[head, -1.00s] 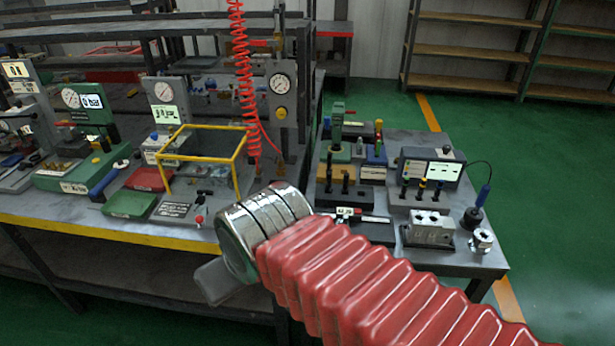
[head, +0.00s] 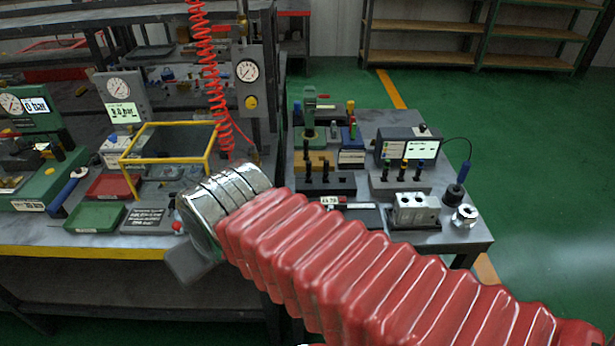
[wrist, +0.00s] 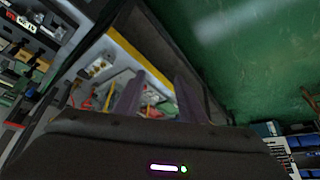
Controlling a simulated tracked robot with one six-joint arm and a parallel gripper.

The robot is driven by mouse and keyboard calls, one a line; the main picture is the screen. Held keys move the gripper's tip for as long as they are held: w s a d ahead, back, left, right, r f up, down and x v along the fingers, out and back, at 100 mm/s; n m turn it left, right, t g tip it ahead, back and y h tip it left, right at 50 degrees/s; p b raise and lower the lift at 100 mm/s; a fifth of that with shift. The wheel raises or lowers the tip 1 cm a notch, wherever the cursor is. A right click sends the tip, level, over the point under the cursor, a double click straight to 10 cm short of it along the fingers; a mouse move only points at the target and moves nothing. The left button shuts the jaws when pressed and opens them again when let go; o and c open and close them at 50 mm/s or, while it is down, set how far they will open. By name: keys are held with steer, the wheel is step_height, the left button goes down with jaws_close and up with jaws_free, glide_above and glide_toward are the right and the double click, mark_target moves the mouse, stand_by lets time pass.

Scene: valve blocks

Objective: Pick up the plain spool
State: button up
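My gripper shows in the wrist view (wrist: 157,90) with its two dark fingers apart and nothing between them. In the head view only a grey part at the end of my red-sleeved arm shows, in front of the left bench; the fingers cannot be made out. Upright dark spool-like pieces stand in a black rack (head: 328,186) on the right table. Others with green, yellow and blue tops stand in a grey rack (head: 380,184) to its right. I cannot tell which piece is the plain spool. My gripper is well to the left of both racks and apart from them.
The right table (head: 452,238) also holds a metal valve block (head: 415,210), a hex fitting (head: 465,216) and a display box (head: 395,145). A red coiled hose (head: 208,75) hangs over the left bench, by a yellow frame (head: 170,158). Green floor lies open on the right.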

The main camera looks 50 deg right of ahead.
steer(key=w+d+f+m+t+h, duration=0.1)
steer(key=w+d+f+m+h, duration=0.15)
steer(key=w+d, duration=0.75)
steer(key=d+f+m+t+h, duration=0.1)
steer(key=d+f, duration=0.3)
steer(key=d, duration=0.6)
steer(key=d+f+m+t+h, duration=0.1)
steer(key=d+f, duration=0.3)
steer(key=d, duration=0.5)
steer(key=d+f+m+t+h, duration=0.1)
steer(key=d+f+m+h, duration=0.1)
steer(key=d, duration=0.8)
steer(key=shift+s+d+f+m+t+h, duration=0.15)
steer(key=shift+d+f+h, duration=0.1)
steer(key=shift+f, duration=0.35)
steer(key=shift+s+d+f+m+t+h, duration=0.1)
steer(key=shift+f+t+h, duration=0.1)
steer(key=shift+f, duration=0.35)
